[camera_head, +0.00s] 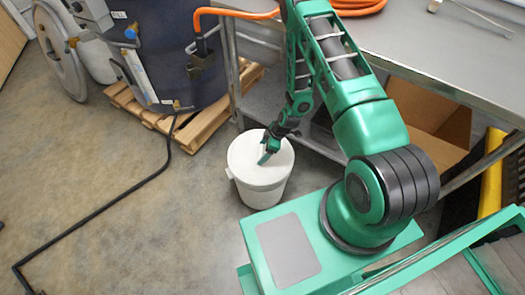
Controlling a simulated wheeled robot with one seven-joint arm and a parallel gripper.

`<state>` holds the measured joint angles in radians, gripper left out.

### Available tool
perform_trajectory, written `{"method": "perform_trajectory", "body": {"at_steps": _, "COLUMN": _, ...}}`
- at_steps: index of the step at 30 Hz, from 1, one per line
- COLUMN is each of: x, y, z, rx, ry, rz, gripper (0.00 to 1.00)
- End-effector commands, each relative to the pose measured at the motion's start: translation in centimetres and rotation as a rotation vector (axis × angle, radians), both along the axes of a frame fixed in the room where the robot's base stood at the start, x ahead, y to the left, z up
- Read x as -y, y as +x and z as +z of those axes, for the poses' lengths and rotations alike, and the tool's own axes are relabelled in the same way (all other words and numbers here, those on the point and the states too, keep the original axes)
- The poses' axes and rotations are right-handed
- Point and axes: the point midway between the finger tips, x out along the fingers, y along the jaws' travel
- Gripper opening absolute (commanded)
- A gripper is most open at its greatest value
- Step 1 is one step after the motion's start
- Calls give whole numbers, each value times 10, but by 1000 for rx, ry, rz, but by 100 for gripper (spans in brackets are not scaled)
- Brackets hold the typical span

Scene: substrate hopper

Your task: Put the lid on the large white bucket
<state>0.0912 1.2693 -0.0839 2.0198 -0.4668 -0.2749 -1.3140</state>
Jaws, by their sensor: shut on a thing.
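The large white bucket (261,191) stands upright on the floor, left of my base and in front of the steel table. The white lid (245,152) is at the top of the bucket and covers its opening in this view. I cannot tell whether it is seated on the rim or a little above it. My gripper (266,156) is over the right half of the lid, pointing down, and is shut on the lid. The exact grip point is partly hidden by my green fingers.
A dark drum (165,60) stands on a wooden pallet (190,132) behind the bucket. A steel table (440,55) with a lower shelf is at right, with a cardboard box (430,115) under it. A black hose (95,215) lies on the floor.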

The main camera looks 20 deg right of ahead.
Motion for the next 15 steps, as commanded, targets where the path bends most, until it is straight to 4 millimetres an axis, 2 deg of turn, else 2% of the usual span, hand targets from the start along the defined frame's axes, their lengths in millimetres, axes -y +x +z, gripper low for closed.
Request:
{"method": "perform_trajectory", "body": {"at_steps": 5, "x": 0, "y": 0, "z": 0, "rx": 0, "ry": 0, "rz": 0, "gripper": 54}}
{"method": "perform_trajectory", "body": {"at_steps": 6, "x": 0, "y": 0, "z": 0, "rx": 0, "ry": 0, "rz": 0, "gripper": 82}}
{"method": "perform_trajectory", "body": {"at_steps": 8, "x": 0, "y": 0, "z": 0, "rx": 0, "ry": 0, "rz": 0, "gripper": 97}}
{"method": "perform_trajectory", "body": {"at_steps": 9, "x": 0, "y": 0, "z": 0, "rx": -1, "ry": 0, "rz": 0, "gripper": 99}}
{"method": "perform_trajectory", "body": {"at_steps": 15, "x": 0, "y": 0, "z": 0, "rx": -1, "ry": 0, "rz": 0, "gripper": 99}}
